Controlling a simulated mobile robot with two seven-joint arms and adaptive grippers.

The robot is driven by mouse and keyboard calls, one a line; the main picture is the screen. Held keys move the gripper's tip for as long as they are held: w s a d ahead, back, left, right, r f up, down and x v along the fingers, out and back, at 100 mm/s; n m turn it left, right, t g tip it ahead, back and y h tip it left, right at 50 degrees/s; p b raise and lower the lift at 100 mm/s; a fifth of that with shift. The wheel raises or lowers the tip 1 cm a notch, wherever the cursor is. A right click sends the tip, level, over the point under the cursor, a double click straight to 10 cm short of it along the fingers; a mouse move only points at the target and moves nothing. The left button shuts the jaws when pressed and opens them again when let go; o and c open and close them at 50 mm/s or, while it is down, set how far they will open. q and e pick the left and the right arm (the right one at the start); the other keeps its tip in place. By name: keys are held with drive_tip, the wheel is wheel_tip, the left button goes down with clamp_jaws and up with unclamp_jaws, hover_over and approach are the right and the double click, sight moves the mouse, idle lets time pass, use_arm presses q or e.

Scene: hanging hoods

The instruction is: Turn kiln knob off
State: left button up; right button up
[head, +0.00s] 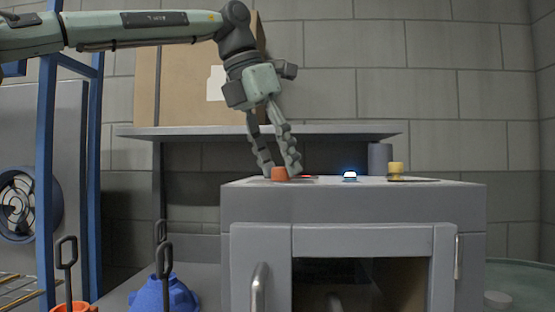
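The kiln looks to be the grey box-shaped unit (340,205) with a door frame in front, in the lower middle of the head view. A small orange-red knob (279,174) stands on its top near the left front edge. My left gripper (281,170) reaches down from above, with its two fingertips apart on either side of this knob at top height. I cannot tell whether the fingers press on the knob. A yellow knob-like piece (396,170) stands further right on the top. A small lit blue-white lamp (350,176) sits between them. My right gripper is not in view.
A grey shelf (340,131) runs behind the kiln with a cardboard box (180,85) on it. A grey cylinder (379,158) stands behind the kiln top. Blue posts (48,180) and a fan (17,205) are at left. A blue bag-like object (163,296) sits at lower left.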

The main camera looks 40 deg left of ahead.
use_arm(q)
clamp_jaws()
drive_tip(key=n+y, duration=0.1)
drive_tip(key=n, duration=0.3)
drive_tip(key=shift+d+n+y, duration=0.15)
drive_tip(key=shift+n+y, duration=0.15)
drive_tip(key=shift+y, duration=0.1)
drive_tip(key=n+y, duration=0.1)
drive_tip(key=n, duration=0.3)
drive_tip(key=shift+d+n+y, duration=0.15)
drive_tip(key=shift+n+y, duration=0.15)
drive_tip(key=shift+y, duration=0.1)
drive_tip(key=n+y, duration=0.1)
drive_tip(key=n, duration=0.3)
drive_tip(key=shift+d+n+g, duration=0.1)
drive_tip(key=shift+n+g, duration=0.2)
drive_tip(key=shift+g, duration=0.1)
drive_tip(key=shift+w+d+n+g+y, duration=0.1)
drive_tip(key=shift+n+g+y, duration=0.25)
drive_tip(key=shift+n, duration=0.7)
drive_tip(key=shift+w+n+g+y, duration=0.1)
drive_tip(key=shift+n+g+y, duration=0.25)
drive_tip(key=shift+n, duration=0.7)
drive_tip(key=shift+s, duration=0.1)
